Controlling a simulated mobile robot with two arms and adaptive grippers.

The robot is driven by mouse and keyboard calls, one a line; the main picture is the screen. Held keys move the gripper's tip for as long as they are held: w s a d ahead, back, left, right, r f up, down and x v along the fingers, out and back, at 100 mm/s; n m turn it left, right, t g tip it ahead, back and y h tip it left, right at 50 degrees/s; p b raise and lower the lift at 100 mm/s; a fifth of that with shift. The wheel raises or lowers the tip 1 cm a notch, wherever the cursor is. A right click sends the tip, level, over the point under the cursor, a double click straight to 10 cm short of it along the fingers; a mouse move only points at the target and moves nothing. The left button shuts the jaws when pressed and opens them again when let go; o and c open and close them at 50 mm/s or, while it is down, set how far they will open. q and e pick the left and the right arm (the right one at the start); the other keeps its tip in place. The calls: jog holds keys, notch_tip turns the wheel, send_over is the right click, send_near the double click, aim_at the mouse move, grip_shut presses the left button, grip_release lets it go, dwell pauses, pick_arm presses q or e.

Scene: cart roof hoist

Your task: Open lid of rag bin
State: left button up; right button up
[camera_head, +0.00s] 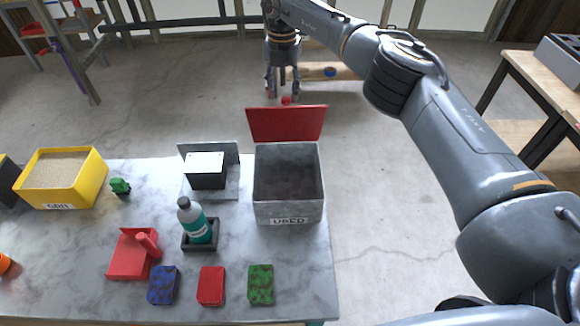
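The rag bin (288,212) is a grey box with a label on its front that seems to read "USED". It stands at the right end of the marbled table. Its red lid (287,124) is raised at the back edge and stands up, tilted slightly back. The bin's mouth is uncovered and its inside looks dark, with no rags that I can make out. My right gripper (283,97) is behind and above the lid, fingers pointing down and apart. A small red knob shows by the fingertips; I cannot tell if they touch it. My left gripper is not in view.
A yellow bin (84,181) of sand-coloured grit stands at the left. A teal bottle (200,228), a red scoop-like block (130,255) and several coloured blocks are in front. A wooden bench (530,75) stands at the right. Bare floor lies behind the table.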

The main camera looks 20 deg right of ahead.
jog(key=shift+r, duration=0.15)
dwell(0.3)
notch_tip(320, 180, up, 8)
jog(key=p, duration=0.5)
jog(key=shift+d+f, duration=0.1)
jog(key=shift+f, duration=0.1)
